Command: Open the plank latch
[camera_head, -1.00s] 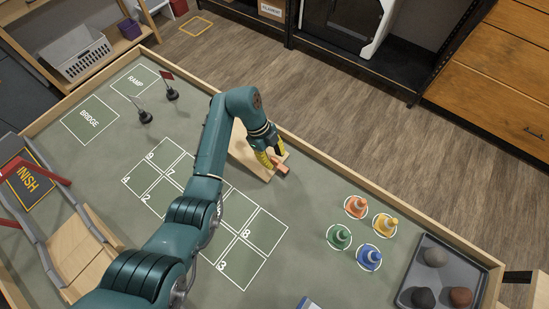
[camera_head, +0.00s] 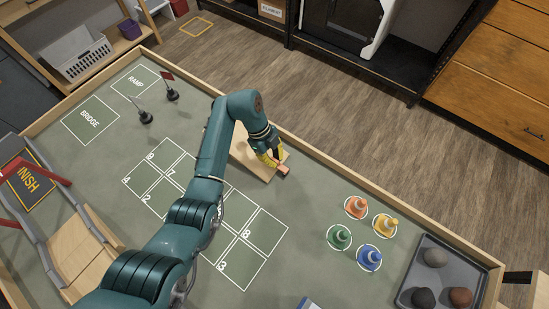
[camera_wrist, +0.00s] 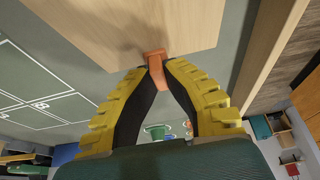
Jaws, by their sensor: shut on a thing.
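The plank (camera_head: 248,152) is a pale wooden board on the green table, near its far wooden edge. It also shows at the top of the wrist view (camera_wrist: 120,28). The orange latch (camera_head: 283,169) sits at the plank's near right end, and in the wrist view the latch (camera_wrist: 154,57) lies against the plank's edge. My gripper (camera_head: 274,160) is at that end of the plank. In the wrist view its yellow-and-black fingers (camera_wrist: 157,68) are shut on the orange latch. Part of the latch is hidden between the fingertips.
A raised wooden rim (camera_head: 340,174) runs close beside the plank. Several coloured cones (camera_head: 339,236) stand to the right, with a grey tray of rocks (camera_head: 413,290) beyond them. Two small flags (camera_head: 171,92) stand at the upper left. The numbered grid (camera_head: 245,265) has bare squares.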

